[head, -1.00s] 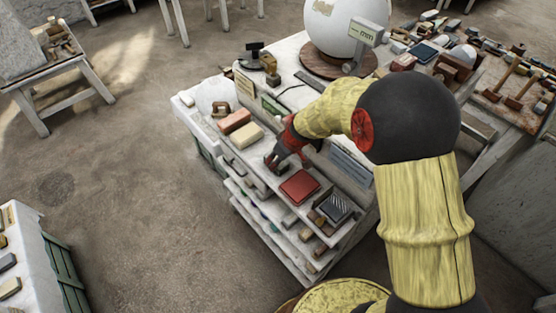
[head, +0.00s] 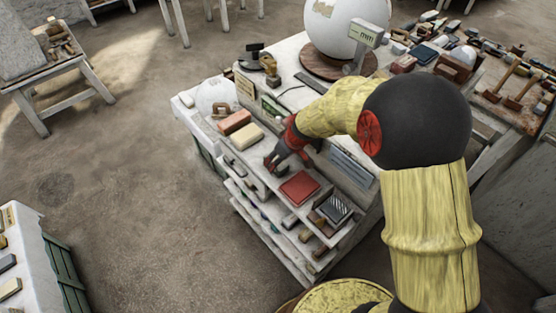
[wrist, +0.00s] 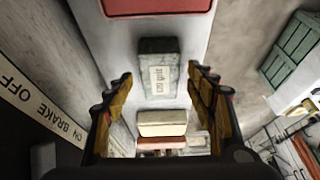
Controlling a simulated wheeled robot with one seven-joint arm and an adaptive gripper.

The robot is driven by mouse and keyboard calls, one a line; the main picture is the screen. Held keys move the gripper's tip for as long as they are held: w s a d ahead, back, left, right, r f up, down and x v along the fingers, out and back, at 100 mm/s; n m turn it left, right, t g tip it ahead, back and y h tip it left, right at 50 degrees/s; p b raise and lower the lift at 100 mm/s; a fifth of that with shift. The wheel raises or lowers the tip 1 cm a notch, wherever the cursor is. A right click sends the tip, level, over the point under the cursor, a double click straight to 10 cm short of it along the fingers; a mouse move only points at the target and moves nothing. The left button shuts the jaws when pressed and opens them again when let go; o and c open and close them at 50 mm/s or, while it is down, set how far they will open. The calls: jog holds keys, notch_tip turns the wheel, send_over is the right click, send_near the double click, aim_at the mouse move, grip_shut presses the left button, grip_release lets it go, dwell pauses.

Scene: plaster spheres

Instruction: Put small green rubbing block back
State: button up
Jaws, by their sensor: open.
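The small green rubbing block (wrist: 158,82) is a dark grey-green slab with a pale label on top. In the wrist view it lies on the white shelf top, between a red pad and a cream block. My gripper (wrist: 160,73) is open, with one finger to each side of the block and a gap showing at both sides. In the head view my gripper (head: 273,164) is low over the shelf and mostly hides the block. I cannot tell how high the fingertips are above the shelf.
The red pad (head: 299,187) lies on the near side of my gripper. The cream block (head: 247,136) and a pink-red block (head: 234,122) lie beyond it. A white sphere (head: 345,20) stands on the upper level. Open floor (head: 130,180) lies to the left.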

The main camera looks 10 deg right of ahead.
jog(key=s+d+r+m, duration=0.1)
jog(key=s+d+r, duration=0.1)
jog(key=s+r, duration=0.35)
jog(key=s+d+r+p, duration=0.1)
jog(key=s+d+r, duration=0.15)
jog(key=r, duration=0.65)
jog(key=s+d+r+m, duration=0.1)
jog(key=s+r, duration=0.4)
jog(key=r, duration=0.2)
jog(key=s+d+r+m+t+h, duration=0.1)
jog(key=s+d+r+m, duration=0.1)
jog(key=s, duration=0.6)
jog(key=s+d+r+m+h, duration=0.1)
jog(key=s+d+r+m, duration=0.1)
jog(key=s, duration=0.6)
notch_tip(320, 180, up, 3)
jog(key=shift+s+d+f+m+t+h, duration=0.25)
jog(key=shift+d+m+t+h, duration=0.15)
jog(key=shift+d, duration=0.3)
notch_tip(320, 180, down, 5)
jog(key=b, duration=0.4)
jog(key=shift+r, duration=0.2)
